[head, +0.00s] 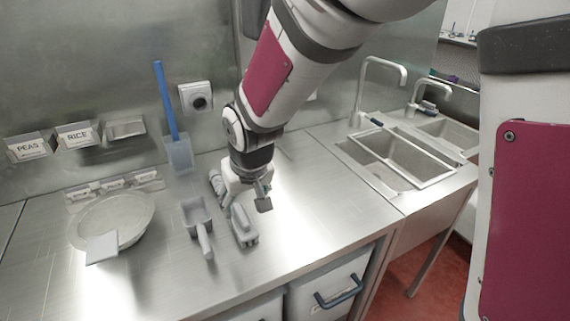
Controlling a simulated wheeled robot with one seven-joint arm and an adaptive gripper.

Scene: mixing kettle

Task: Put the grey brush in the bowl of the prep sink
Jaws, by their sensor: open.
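The grey brush (244,228) lies on the steel worktop, in front of my gripper in the head view. My gripper (243,201) points down just behind and above the brush's far end, with its fingers apart. It partly covers that end, and I cannot tell whether a finger touches the brush. The sink (376,172) is set into the counter at the right, under a bent tap. A rectangular frame or insert lies over part of its bowl. The bowl looks empty where it shows.
A grey scoop (198,220) lies left of the brush. A round pan (127,217) with a pale square piece on its rim stands farther left. A blue-handled tool (171,118) leans on the wall. Bare worktop (325,210) lies between brush and sink. A second basin (449,129) is beyond.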

